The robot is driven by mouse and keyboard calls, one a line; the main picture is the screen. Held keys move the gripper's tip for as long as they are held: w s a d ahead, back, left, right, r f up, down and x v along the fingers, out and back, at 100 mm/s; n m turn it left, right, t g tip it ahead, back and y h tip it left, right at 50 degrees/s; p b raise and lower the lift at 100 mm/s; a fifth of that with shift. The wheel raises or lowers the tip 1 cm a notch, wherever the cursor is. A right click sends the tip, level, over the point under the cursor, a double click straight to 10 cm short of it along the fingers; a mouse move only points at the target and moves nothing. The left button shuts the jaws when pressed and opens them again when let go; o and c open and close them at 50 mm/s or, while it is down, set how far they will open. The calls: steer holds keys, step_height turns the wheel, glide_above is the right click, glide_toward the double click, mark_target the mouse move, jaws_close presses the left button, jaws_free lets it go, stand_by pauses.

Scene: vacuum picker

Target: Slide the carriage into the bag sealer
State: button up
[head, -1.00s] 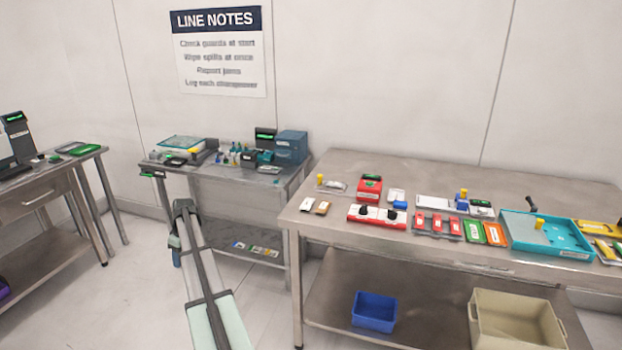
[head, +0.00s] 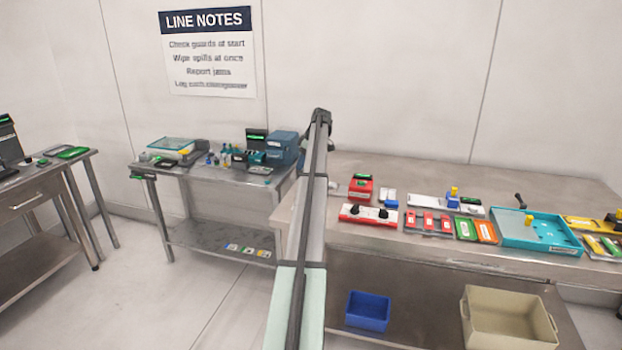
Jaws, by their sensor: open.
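On the right-hand bench, a blue block with a yellow knob (head: 453,199) sits on a pale flat track (head: 427,200); it looks like the carriage. My arm rises through the middle of the picture, left of these things. My gripper is not visible, apparently hidden behind the arm.
A teal tray (head: 570,237) with a yellow-knobbed plate stands to the right. Red parts (head: 428,222), green and orange cards, and a red-and-white two-knob panel (head: 368,214) line the front. The bench's rear strip (head: 420,172) is clear. Bins (head: 368,311) sit below.

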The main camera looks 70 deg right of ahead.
steer(key=s+d+r, duration=0.4)
steer(key=s, duration=0.3)
steer(key=x, duration=1.3)
steer(key=shift+d+f, duration=0.25)
steer(key=shift+f, duration=0.15)
steer(key=shift+c, duration=0.3)
jaws_close()
